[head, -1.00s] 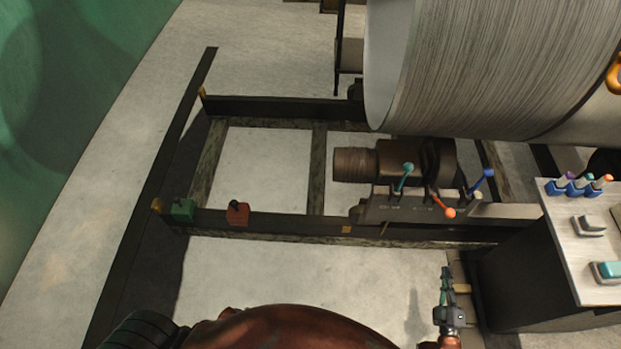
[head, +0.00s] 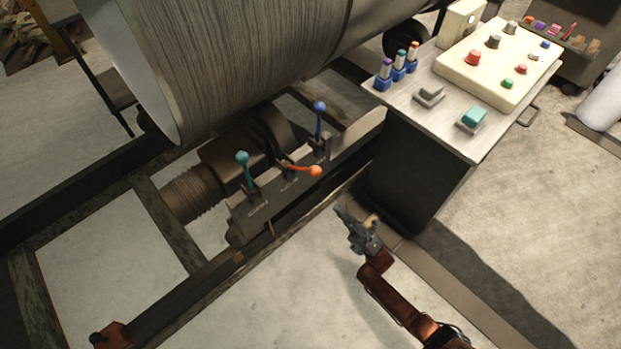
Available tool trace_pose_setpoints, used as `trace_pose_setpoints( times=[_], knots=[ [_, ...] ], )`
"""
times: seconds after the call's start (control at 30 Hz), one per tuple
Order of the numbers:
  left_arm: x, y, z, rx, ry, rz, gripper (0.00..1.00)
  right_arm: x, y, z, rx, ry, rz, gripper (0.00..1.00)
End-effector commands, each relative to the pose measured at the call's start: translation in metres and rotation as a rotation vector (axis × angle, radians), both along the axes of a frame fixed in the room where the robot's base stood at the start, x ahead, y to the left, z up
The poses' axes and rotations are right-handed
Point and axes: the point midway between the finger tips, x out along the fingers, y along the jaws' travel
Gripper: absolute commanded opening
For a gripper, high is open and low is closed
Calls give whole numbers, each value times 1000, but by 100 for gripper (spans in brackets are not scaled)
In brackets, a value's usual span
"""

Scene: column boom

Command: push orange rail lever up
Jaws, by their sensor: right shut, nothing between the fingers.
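The orange rail lever (head: 303,169) sits on the metal rail plate (head: 266,205), between a teal lever (head: 244,168) and a blue lever (head: 320,119). Its shaft lies low and points right, its orange ball at the end. The teal and blue levers stand more upright. My right gripper (head: 342,212) is shut and empty. In the picture it is below and right of the orange ball, apart from it. My left gripper is not in view.
A control desk (head: 480,130) with buttons and small levers stands to the right, close to my right gripper. Floor at lower middle is clear.

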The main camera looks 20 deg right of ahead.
Motion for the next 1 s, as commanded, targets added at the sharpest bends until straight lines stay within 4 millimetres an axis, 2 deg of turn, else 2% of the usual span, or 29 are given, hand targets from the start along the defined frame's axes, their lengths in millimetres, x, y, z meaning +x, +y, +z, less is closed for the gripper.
trace_pose_setpoints(
  times=[0.23, 0.7, 0.8, 1.0],
  knots=[
    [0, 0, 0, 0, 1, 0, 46, 9, 7, 12, 1, 0, 1, 0],
    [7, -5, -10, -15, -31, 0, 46, 57, 43, 79, 0, 1, 2, 0],
    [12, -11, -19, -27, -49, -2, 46, 64, 49, 89, 1, 3, 2, 0],
    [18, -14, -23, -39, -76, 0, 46, 72, 55, 102, 1, 3, 1, 0]
  ],
)
